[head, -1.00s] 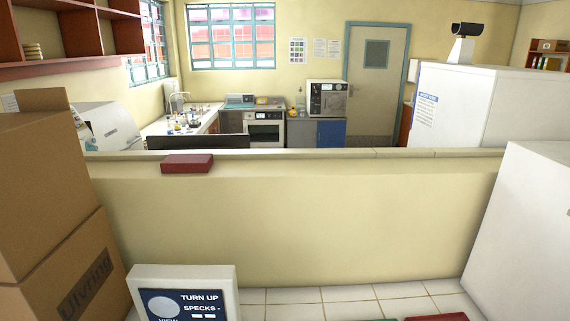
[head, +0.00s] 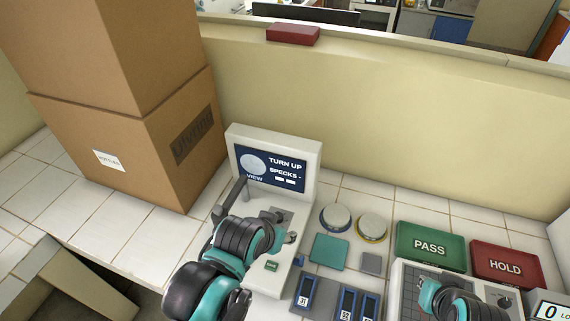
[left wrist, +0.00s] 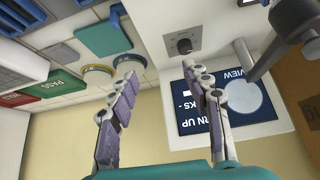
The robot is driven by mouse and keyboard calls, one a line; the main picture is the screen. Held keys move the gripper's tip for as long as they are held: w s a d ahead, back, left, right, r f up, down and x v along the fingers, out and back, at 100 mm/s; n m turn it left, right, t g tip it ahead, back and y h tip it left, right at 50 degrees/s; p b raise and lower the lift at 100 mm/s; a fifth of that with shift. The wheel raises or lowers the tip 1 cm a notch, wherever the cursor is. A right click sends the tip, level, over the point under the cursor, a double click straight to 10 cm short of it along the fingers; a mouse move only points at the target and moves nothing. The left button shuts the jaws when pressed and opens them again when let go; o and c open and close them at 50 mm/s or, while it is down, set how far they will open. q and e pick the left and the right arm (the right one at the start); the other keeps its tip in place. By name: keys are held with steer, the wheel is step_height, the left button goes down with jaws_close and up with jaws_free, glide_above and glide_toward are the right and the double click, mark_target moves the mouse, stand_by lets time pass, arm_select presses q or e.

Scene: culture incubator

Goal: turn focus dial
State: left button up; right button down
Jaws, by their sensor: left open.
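The focus dial (left wrist: 184,44) is a dark round knob on a small dark square plate, on the sloped front of a white viewer unit. The viewer's screen (head: 270,167) reads "TURN UP SPECKS - VIEW". My left gripper (left wrist: 160,68) is open and empty in the left wrist view. One finger's tip lies just short of the dial, the other is off to the left; I see no contact. In the head view my left gripper (head: 277,229) hangs over the viewer's front, partly covering it. My right gripper (head: 430,292) is at the lower right, its fingers unclear.
A grey post with an eyepiece (head: 232,193) rises beside the screen. Two round dishes (head: 336,217), a teal pad (head: 328,249), a green PASS block (head: 430,246) and a red HOLD block (head: 505,263) lie to the right. Cardboard boxes (head: 150,120) stand at left.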

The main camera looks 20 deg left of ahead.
stand_by(0.4)
arm_select(q)
steer(key=n+g, duration=0.3)
steer(key=g, duration=0.4)
glide_toward(278, 213)
steer(key=shift+s+d+f, duration=0.25)
steer(key=shift+s+d, duration=0.05)
steer(key=shift+s, duration=0.1)
steer(key=shift+w+a+f, duration=0.1)
steer(key=shift+w+f, duration=0.05)
steer(key=shift+f, duration=0.35)
step_height(278, 213, down, 7)
steer(key=b, duration=0.3)
steer(key=shift+f, duration=0.1)
arm_select(e)
steer(key=f, duration=0.2)
steer(key=a+f, duration=0.1)
steer(key=shift+w, duration=0.35)
